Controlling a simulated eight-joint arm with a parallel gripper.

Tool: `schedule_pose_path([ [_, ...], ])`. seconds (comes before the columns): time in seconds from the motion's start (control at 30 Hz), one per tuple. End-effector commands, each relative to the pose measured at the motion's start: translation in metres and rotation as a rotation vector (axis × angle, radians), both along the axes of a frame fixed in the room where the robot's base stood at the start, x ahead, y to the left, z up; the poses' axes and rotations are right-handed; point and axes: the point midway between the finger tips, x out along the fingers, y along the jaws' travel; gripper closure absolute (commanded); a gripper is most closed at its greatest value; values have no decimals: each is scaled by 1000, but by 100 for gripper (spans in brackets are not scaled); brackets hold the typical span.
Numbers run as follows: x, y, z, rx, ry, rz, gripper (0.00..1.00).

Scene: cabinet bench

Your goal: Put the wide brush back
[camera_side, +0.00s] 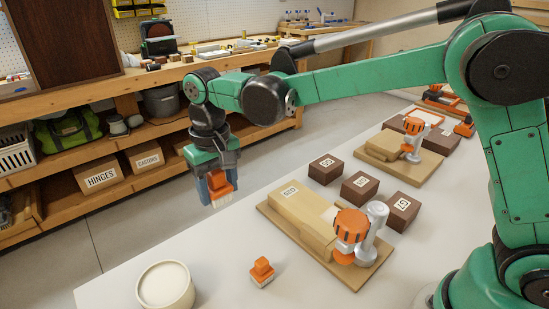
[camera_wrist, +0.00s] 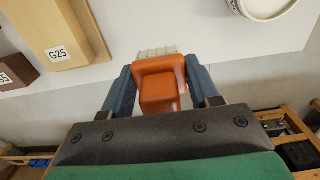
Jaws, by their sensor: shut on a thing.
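My gripper (camera_side: 212,183) is shut on an orange brush (camera_side: 222,187) with pale bristles pointing down. It holds the brush in the air, close to the far edge of the white table. The wrist view shows the orange handle (camera_wrist: 160,84) between both blue fingers, with the bristles (camera_wrist: 157,53) beyond it. A second, smaller-looking orange brush (camera_side: 262,268) stands on the table, apart from everything. I take the held one to be the wide brush, though the side view alone does not settle their widths. A round pale tub (camera_side: 165,285) stands at the table's front left.
A tan board (camera_side: 345,276) carries a G25 block (camera_side: 300,217) and an orange-and-grey tool (camera_side: 354,228). Several dark labelled blocks (camera_side: 360,186) stand behind it. A second board (camera_side: 407,172) lies farther back. Shelves with boxes (camera_side: 97,178) line the wall across the floor gap.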

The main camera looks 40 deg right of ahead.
Motion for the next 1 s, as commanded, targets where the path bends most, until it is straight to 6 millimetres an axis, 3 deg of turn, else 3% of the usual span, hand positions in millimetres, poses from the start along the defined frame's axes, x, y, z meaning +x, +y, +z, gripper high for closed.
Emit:
schedule_pose_path([
  [0.1,0,0,-32,0,0,0,88],
  [0.2,0,0,-50,0,0,0,88],
  [0.6,0,0,-96,0,0,0,88],
  [1.0,0,0,-102,0,0,0,88],
])
